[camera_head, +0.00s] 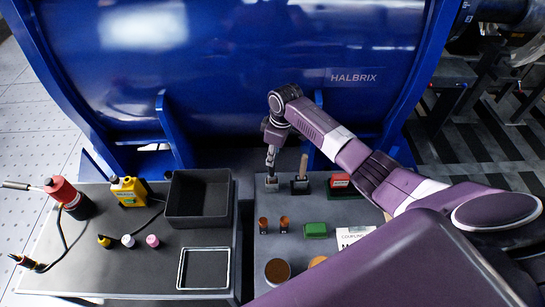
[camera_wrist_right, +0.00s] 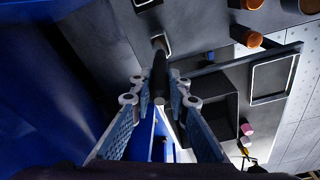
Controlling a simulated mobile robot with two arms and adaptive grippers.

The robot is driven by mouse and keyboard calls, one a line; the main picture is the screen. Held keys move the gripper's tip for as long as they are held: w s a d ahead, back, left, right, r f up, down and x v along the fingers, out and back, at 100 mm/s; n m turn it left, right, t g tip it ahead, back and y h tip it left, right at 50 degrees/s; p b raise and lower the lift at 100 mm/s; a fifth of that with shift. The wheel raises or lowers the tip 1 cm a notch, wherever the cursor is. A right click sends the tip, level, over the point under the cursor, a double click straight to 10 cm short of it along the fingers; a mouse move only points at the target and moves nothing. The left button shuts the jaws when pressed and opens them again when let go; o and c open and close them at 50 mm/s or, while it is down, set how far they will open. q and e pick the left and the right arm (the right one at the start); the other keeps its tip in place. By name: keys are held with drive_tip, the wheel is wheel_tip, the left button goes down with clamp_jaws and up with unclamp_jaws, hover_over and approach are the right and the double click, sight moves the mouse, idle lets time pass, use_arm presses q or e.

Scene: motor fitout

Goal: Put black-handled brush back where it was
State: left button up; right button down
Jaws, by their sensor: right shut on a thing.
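My right gripper (camera_head: 271,162) points down at the back left of the right-hand grey table top. It is shut on the black-handled brush (camera_wrist_right: 160,72), whose dark handle stands between the fingers in the right wrist view. The brush's lower end is at a small light-edged square holder (camera_head: 271,184), which also shows in the wrist view (camera_wrist_right: 160,42). I cannot tell whether the brush is fully seated or just above it. A wooden-handled brush (camera_head: 303,168) stands upright in a similar holder just to the right. My left gripper is not in view.
A blue motor housing (camera_head: 250,60) rises close behind. A black bin (camera_head: 199,200) and a pale-rimmed tray (camera_head: 204,268) sit to the left.

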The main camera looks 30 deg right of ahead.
drive_tip(key=shift+f, duration=0.55)
drive_tip(key=shift+f, duration=0.55)
drive_tip(key=c, duration=1.8)
unclamp_jaws()
drive_tip(key=shift+c, duration=0.2)
drive_tip(key=shift+r, duration=0.2)
drive_tip(key=shift+r, duration=0.35)
wheel_tip(320, 180, up, 12)
drive_tip(key=s+d+b, duration=0.1)
drive_tip(key=shift+s, duration=0.15)
